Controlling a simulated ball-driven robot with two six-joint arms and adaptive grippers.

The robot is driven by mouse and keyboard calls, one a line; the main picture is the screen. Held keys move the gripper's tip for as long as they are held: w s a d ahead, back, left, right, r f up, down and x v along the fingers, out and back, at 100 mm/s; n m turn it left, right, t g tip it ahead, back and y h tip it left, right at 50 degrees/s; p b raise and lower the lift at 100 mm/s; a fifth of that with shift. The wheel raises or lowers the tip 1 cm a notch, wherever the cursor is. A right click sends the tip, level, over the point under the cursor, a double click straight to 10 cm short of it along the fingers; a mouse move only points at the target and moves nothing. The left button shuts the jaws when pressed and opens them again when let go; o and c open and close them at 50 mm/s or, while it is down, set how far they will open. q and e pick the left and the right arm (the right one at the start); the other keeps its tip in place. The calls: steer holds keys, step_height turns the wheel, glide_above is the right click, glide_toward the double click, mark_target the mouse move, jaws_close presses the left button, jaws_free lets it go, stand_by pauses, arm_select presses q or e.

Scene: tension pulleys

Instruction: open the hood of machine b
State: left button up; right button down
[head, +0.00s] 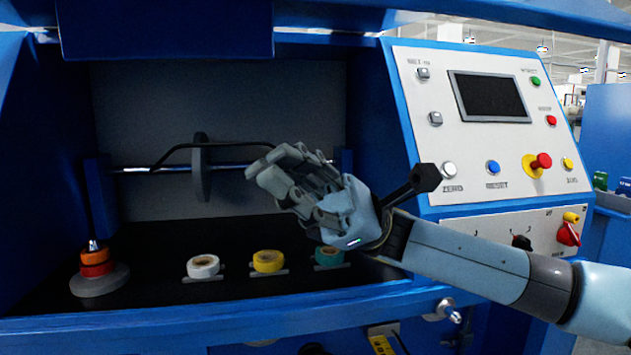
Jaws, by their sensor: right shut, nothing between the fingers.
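A blue machine fills the view, and its front bay (220,95) is open to sight. A blue frame edge (480,14) runs overhead along the top right; I cannot tell whether it is part of a raised hood. No letter naming the machine is legible. My right gripper (262,168) is in front of the bay, fingers pointing left, shut and empty. It hides part of the shaft and bay floor. A black rod with a knob (425,178) stands beside my right wrist; what it belongs to is unclear. My left gripper is out of view.
A white control panel (410,85) with a screen and buttons is at the right. A shaft with a grey disc (201,165) crosses the bay. White (203,266), yellow (268,261) and teal (328,257) rolls lie on its floor. An orange spool (97,262) stands at the left.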

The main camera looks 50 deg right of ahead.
arm_select(q)
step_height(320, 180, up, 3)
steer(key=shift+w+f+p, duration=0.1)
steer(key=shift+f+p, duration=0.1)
steer(key=shift+p, duration=1)
arm_select(e)
steer(key=a+r, duration=0.1)
steer(key=s+a+r, duration=0.2)
steer(key=r, duration=0.1)
steer(key=shift+a+r, duration=0.1)
steer(key=shift+a, duration=0.15)
steer(key=shift+r, duration=0.1)
